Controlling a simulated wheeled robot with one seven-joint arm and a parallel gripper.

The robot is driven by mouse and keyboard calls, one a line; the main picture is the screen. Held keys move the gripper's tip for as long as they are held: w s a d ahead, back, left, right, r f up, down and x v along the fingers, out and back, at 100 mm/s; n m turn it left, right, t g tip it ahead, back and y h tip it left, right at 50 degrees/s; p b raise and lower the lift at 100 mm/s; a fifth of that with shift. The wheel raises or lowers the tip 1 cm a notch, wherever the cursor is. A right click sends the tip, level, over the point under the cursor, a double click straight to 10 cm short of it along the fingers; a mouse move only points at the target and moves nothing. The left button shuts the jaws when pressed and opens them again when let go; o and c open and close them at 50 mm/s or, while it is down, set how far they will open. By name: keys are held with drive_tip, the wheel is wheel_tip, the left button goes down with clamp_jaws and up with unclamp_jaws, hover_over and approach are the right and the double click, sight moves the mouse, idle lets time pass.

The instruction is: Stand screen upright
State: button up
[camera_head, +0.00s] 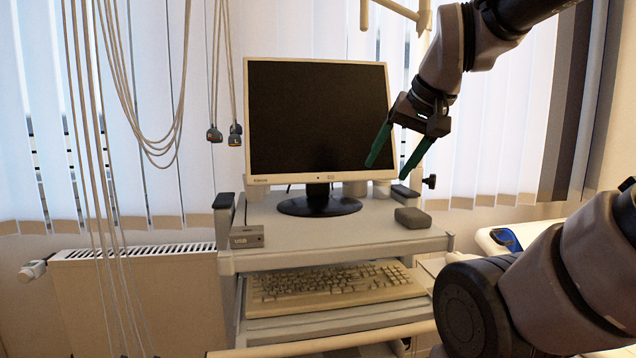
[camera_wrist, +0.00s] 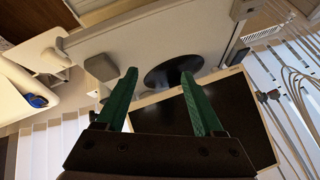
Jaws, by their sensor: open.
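The screen (camera_head: 318,115) is a monitor with a black panel and a pale frame. It stands upright on its round black base (camera_head: 318,204) on the shelf of a cart. In the wrist view the screen (camera_wrist: 238,115) and its base (camera_wrist: 172,72) appear turned over, beyond the fingers. My gripper (camera_head: 388,168) has two green fingers, spread apart with nothing between them. It is in front of the screen's right edge in the head view and hides part of it. The gripper also shows in the wrist view (camera_wrist: 160,85). I cannot tell whether it touches the screen.
The cart shelf (camera_head: 380,236) holds a grey USB box (camera_head: 247,237) at left and a dark block (camera_head: 412,218) at right. A keyboard (camera_head: 335,286) lies on the tray below. Cables (camera_head: 135,100) hang at left. A radiator (camera_head: 135,290) stands by the blinds.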

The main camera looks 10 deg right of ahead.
drive_tip(key=w+n, duration=0.1)
drive_tip(key=w+a+r+n, duration=0.1)
drive_tip(key=shift+a+r+n+g, duration=0.2)
drive_tip(key=shift+n+g, duration=0.1)
drive_tip(key=shift+n, duration=0.1)
clamp_jaws()
drive_tip(key=w+a+r+n+g+h, duration=0.1)
drive_tip(key=w+a+r+n+g, duration=0.1)
drive_tip(key=w+a+n, duration=0.65)
drive_tip(key=w+a+r+n+g+h, duration=0.1)
drive_tip(key=w+a+r+n+g, duration=0.3)
drive_tip(key=n, duration=0.7)
drive_tip(key=w+f+t, duration=0.1)
drive_tip(key=w+f, duration=0.2)
drive_tip(key=f, duration=0.3)
drive_tip(key=w+a+f+t, duration=0.1)
drive_tip(key=w+f, duration=0.3)
drive_tip(key=f, duration=0.2)
drive_tip(key=shift+a+f, duration=0.2)
